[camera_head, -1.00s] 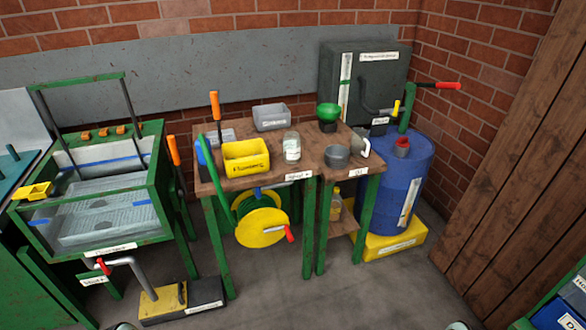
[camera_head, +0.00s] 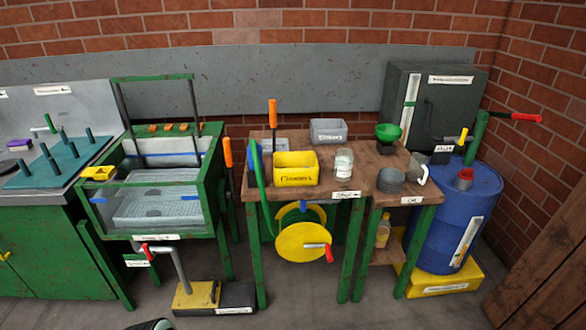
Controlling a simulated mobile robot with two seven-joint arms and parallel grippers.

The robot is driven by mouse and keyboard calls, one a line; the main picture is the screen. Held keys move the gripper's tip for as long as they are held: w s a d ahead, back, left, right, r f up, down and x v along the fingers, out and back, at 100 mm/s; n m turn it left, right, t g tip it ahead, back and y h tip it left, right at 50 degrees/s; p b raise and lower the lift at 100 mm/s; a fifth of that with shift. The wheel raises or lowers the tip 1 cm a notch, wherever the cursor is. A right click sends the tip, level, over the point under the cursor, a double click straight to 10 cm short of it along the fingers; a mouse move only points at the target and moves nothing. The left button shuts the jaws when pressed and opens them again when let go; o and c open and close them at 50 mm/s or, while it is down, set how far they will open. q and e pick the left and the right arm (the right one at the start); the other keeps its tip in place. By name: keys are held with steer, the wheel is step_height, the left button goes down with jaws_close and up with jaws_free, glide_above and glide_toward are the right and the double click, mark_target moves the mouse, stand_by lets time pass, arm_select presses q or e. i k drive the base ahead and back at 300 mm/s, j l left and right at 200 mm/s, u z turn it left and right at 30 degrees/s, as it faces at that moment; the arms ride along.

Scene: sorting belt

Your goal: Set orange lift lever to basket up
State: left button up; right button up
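An upright lever with an orange grip (camera_head: 228,152) stands at the right side of the green-framed wash tank (camera_head: 213,180). A second upright orange handle (camera_head: 272,113) rises at the back left of the wooden table. I cannot read a label that tells which is the lift lever. A grey perforated basket (camera_head: 160,207) sits low inside the tank, behind its clear front. A green overhead frame (camera_head: 152,78) with two dark posts stands over the tank. Nothing touches either orange handle.
The wooden table (camera_head: 340,192) holds a yellow bin (camera_head: 296,169), a grey bin (camera_head: 328,131) and a glass jar (camera_head: 343,164). A yellow hose reel (camera_head: 303,241) hangs below. A blue drum (camera_head: 455,220) stands right.

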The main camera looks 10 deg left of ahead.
mark_target(227, 148)
steer(key=u, duration=1.05)
steer(key=i+l+u, duration=0.15)
steer(key=u, duration=0.25)
steer(key=i+l+u, duration=0.2)
steer(key=u, duration=0.25)
steer(key=i+l+u, duration=0.15)
steer(key=u, duration=0.25)
steer(key=i+l+u, duration=0.1)
steer(key=l, duration=0.25)
steer(key=i+l+u, duration=0.1)
steer(key=l, duration=0.3)
steer(key=l+u, duration=0.1)
steer(key=l, duration=0.25)
steer(key=i, duration=0.05)
